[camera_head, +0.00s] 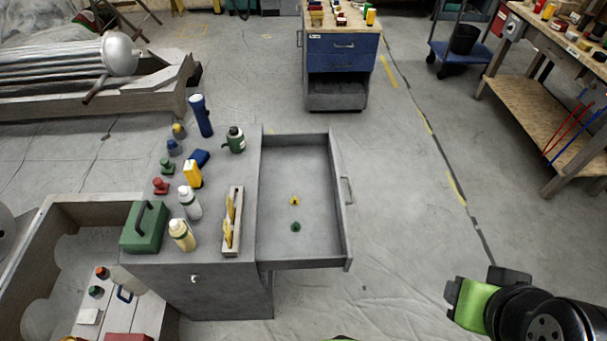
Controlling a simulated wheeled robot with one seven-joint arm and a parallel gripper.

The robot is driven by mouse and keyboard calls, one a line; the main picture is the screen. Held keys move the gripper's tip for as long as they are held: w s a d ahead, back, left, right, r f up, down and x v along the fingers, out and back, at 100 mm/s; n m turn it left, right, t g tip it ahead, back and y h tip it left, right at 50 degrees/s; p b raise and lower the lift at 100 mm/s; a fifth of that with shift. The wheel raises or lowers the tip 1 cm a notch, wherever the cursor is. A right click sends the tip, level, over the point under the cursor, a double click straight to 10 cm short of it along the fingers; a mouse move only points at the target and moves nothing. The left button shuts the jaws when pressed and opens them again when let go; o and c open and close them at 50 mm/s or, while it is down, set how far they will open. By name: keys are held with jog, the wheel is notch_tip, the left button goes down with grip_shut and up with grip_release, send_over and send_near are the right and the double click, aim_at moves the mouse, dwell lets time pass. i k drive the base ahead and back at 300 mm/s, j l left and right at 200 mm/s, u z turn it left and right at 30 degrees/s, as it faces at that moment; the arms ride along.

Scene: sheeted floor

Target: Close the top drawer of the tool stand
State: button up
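The grey tool stand (200,285) stands left of centre, its top crowded with bottles and tools. Its top drawer (290,165) is pulled far out toward the right. The drawer front (337,170) faces right and carries a handle (348,190). Inside the drawer lie a small yellow item (294,201) and a small green item (296,227). My green and black gripper (478,285) is at the lower right, apart from the drawer, with clear floor between them. Its fingertips are not clear enough to tell whether it is open or shut.
A green box (145,227) and a narrow tray (234,222) are on the stand's top. A wooden crate (60,205) adjoins at left. A blue drawer cabinet (341,62) stands behind, and a workbench (537,97) at the right. Floor right of the drawer is free.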

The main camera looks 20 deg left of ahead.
aim_at(304, 166)
jog(key=i+l+u, duration=0.15)
jog(key=i+u, duration=0.15)
jog(key=u, duration=0.2)
jog(key=i+l+u, duration=0.3)
jog(key=u, duration=0.2)
jog(key=i+l+u, duration=0.2)
jog(key=l+u, duration=0.3)
jog(key=i+l+u, duration=0.15)
jog(key=l+u, duration=0.3)
jog(key=i+j+u, duration=0.1)
jog(key=u, duration=0.3)
jog(key=j+u, duration=0.1)
jog(key=j, duration=0.45)
jog(key=i, duration=0.05)
